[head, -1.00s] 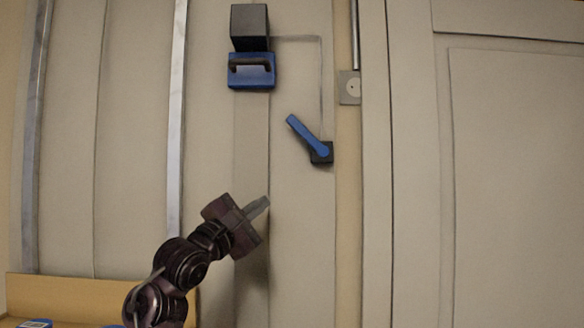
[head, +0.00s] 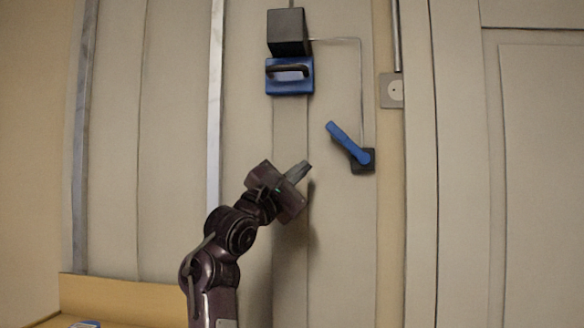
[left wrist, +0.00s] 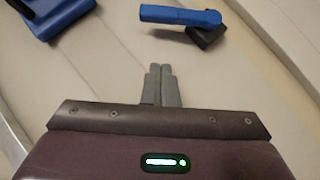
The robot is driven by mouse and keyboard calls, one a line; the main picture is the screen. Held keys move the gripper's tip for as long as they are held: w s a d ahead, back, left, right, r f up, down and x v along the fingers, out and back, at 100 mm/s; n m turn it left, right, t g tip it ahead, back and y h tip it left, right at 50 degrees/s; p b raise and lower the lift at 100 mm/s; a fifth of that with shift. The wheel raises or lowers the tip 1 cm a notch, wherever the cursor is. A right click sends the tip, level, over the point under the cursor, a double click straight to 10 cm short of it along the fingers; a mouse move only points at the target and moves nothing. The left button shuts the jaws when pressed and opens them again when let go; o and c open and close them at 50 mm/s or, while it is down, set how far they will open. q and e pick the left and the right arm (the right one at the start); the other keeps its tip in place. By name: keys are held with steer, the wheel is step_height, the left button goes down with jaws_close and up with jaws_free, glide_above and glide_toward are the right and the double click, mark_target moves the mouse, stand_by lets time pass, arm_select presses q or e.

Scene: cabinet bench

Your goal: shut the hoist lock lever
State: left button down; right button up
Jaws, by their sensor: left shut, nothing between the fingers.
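The hoist lock lever (head: 346,141) is a blue bar on a dark square base (head: 362,160) on the wall panel. It slants from the base up to the left. It also shows in the left wrist view (left wrist: 178,15), near the top, beyond my fingertips. My left gripper (head: 304,166) is shut and empty, below and left of the lever and apart from it. In the left wrist view its closed fingers (left wrist: 160,70) point toward the lever area. My right gripper is not in view.
A blue block with a dark handle (head: 289,75) hangs under a dark box (head: 287,32), above and left of the lever. A small grey plate (head: 391,90) sits to the right. A metal strip (head: 215,110) runs down the wall. A wooden ledge (head: 120,300) is at lower left.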

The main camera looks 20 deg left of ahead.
mark_target(347, 142)
arm_select(q)
steer(key=w+d+r+p, duration=0.1)
steer(key=w+r+p, duration=0.1)
steer(key=w, duration=0.1)
steer(key=w+d+r+p, duration=0.1)
steer(key=r, duration=0.1)
steer(key=shift+w+d+r, duration=0.1)
steer(key=shift+w+d, duration=0.05)
steer(key=shift+d, duration=0.2)
steer(key=shift+d+r+p, duration=0.5)
steer(key=shift+d+p, duration=0.1)
steer(key=shift+d, duration=0.1)
steer(key=shift+w, duration=0.1)
steer(key=shift+f, duration=0.1)
